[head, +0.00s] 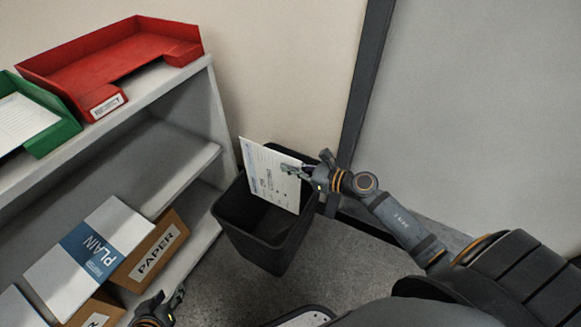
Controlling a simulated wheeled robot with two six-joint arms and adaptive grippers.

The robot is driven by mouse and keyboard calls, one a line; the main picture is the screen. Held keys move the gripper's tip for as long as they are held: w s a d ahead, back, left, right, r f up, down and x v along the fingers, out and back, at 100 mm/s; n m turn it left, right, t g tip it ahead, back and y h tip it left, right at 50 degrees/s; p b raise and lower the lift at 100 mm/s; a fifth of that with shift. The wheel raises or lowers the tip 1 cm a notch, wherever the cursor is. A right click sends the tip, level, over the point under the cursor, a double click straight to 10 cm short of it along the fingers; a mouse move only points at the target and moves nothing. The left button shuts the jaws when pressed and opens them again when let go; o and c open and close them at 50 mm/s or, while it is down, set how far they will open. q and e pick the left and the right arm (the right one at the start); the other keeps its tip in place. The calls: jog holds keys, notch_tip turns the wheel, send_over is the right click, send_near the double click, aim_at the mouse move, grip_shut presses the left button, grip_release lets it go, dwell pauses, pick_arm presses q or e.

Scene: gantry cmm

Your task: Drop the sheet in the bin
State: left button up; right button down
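The white printed sheet (268,180) stands tilted above the black bin (262,252), its lower edge at the bin's opening. My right gripper (291,170) reaches in from the right and is shut on the sheet near its upper right edge. The finger behind the sheet is hidden. The bin stands on the floor beside the shelf unit, and I see no contents in the part of its inside that shows. My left gripper (172,292) is low at the bottom left edge, partly cut off. Its fingers look apart and empty, away from the bin and the sheet.
A grey shelf unit (184,158) on the left bears a red tray (110,62) and a green tray (55,137) holding paper. Lower down are paper packs (118,222) and cardboard paper boxes (150,252). A wall is close behind the bin. Grey floor (335,262) is clear in front.

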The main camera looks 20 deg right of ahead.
pick_arm(q)
jog(key=shift+w+r+t, duration=0.3)
jog(key=shift+w+t, duration=0.1)
jog(key=shift+w, duration=0.05)
pick_arm(e)
jog(key=shift+f, duration=0.15)
jog(key=c, duration=1.4)
grip_release()
jog(key=shift+c, duration=0.2)
notch_tip(320, 180, up, 10)
jog(key=shift+f, duration=0.15)
